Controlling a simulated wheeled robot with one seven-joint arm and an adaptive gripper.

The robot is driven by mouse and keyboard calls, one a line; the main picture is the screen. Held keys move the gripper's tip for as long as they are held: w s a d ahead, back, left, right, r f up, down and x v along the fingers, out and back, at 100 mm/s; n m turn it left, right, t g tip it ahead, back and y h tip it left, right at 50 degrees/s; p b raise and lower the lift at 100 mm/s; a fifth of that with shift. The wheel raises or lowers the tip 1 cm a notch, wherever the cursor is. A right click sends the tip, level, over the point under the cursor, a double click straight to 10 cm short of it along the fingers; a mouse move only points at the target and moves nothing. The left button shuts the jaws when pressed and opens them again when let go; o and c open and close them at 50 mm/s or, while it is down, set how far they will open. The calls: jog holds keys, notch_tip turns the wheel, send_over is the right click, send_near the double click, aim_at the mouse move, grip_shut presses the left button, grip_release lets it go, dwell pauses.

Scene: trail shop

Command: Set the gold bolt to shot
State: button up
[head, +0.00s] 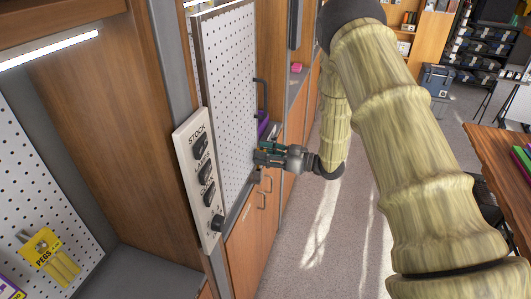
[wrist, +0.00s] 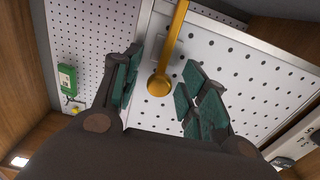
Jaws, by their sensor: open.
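The gold bolt shows in the wrist view as a gold bar with a round knob (wrist: 159,85) at its lower end. The bar runs up to the top edge of the picture, in front of a white perforated panel (wrist: 225,60). My gripper (wrist: 157,76) is open, with one green-padded finger on each side of the knob and a visible gap to both. In the head view my gripper (head: 262,157) is at the perforated door panel (head: 228,85); the bolt cannot be made out there. The bolt's far end and any position marks are out of view.
A switch plate (head: 197,180) with several dark knobs stands left of the panel in the head view. A dark handle (head: 261,92) is on the panel's edge. Cabinets (head: 245,240) lie below; the floor (head: 310,230) to the right is clear. A green box (wrist: 67,79) hangs left.

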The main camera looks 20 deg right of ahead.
jog(key=shift+c, duration=0.4)
grip_shut()
notch_tip(320, 180, down, 4)
jog(key=b, duration=0.2)
jog(key=shift+s+b, duration=0.15)
jog(key=shift+b, duration=0.2)
jog(key=shift+c, duration=1.2)
grip_release()
jog(key=o, duration=0.3)
jog(key=shift+d, duration=0.1)
